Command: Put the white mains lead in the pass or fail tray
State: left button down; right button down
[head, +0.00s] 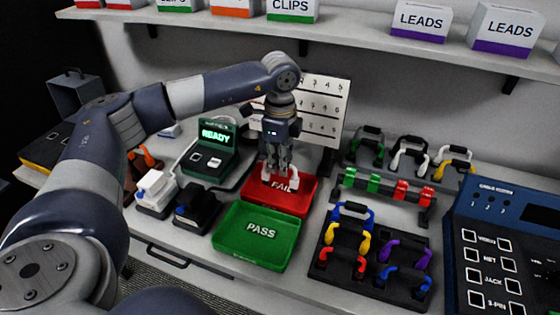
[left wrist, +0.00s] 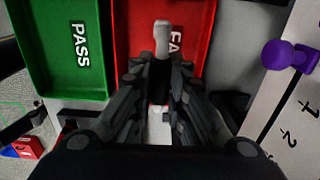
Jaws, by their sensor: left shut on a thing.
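The white mains lead shows as a pale end (left wrist: 161,40) beyond my fingertips in the left wrist view, and as small white parts (head: 294,179) beside the fingers in the head view. My left gripper (head: 278,172) points down and is shut on it, low over the red FAIL tray (head: 299,209). The fingers hide most of the lead, and I cannot tell whether it touches the tray floor. The green PASS tray (head: 225,238) is empty, in front of the FAIL tray. My right gripper is not in view.
A tester reading READY (head: 216,133) stands left of the trays. Black blocks, one with a white top (head: 155,183), sit at its front left. A rack of coloured leads (head: 325,272) stands to the right, near a large labelled panel (head: 490,255). A number board (head: 325,105) stands behind.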

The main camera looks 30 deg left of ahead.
pick_arm(q)
jog(key=shift+f+b, duration=0.3)
jog(key=shift+f, duration=0.15)
dwell(0.7)
jog(key=shift+f, duration=0.45)
dwell(0.5)
jog(key=c, duration=1.5)
grip_release()
jog(key=o, duration=0.6)
jog(key=shift+c, duration=0.2)
